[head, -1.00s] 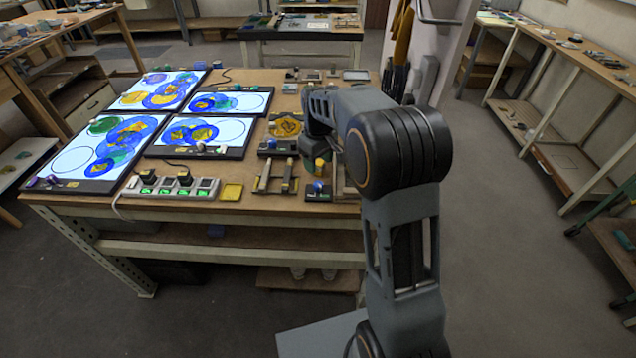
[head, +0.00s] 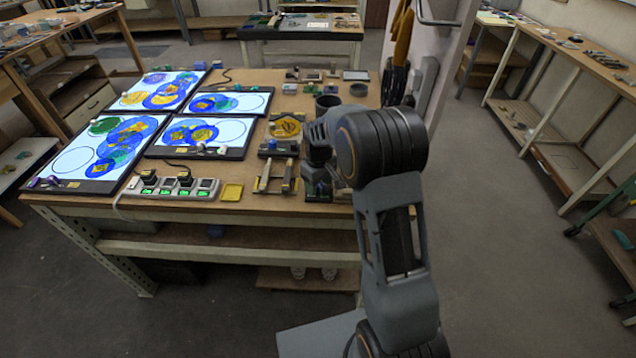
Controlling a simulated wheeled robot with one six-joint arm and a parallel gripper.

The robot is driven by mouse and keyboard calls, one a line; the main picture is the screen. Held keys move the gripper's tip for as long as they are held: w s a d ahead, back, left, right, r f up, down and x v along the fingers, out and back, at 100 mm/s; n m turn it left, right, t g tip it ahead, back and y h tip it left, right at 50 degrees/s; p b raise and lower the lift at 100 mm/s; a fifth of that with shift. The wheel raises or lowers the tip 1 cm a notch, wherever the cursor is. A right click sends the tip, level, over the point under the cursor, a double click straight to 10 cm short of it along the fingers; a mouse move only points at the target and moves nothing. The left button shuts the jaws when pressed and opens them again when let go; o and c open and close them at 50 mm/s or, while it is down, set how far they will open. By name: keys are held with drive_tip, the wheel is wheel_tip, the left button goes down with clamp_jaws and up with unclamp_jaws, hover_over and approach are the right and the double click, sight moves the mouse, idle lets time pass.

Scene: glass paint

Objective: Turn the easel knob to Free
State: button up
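A small blue knob (head: 321,188) on a dark base sits near the front edge of the workbench, just right of a small wooden stand with upright rails (head: 275,180). My gripper (head: 319,183) points down at the knob and covers most of it. I cannot tell whether the fingers touch the knob or are shut on it. The knob's markings and pointer direction are too small or hidden to read.
Several lit panels with blue and yellow discs (head: 220,131) fill the bench's left side. A switch strip with green lights (head: 176,188) and a yellow square (head: 232,192) lie at the front. A dark cup (head: 326,104) and low round dish (head: 358,90) stand behind my arm.

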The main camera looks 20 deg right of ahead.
drive_tip(key=c, duration=0.9)
drive_tip(key=shift+m, duration=0.4)
drive_tip(key=m+b, duration=0.1)
drive_tip(key=m, duration=0.4)
drive_tip(key=shift+m, duration=0.3)
drive_tip(key=m, duration=0.5)
drive_tip(key=shift+b, duration=0.3)
drive_tip(key=shift+m, duration=0.4)
drive_tip(key=o, duration=0.9)
drive_tip(key=shift+o, duration=0.2)
drive_tip(key=shift+r, duration=0.15)
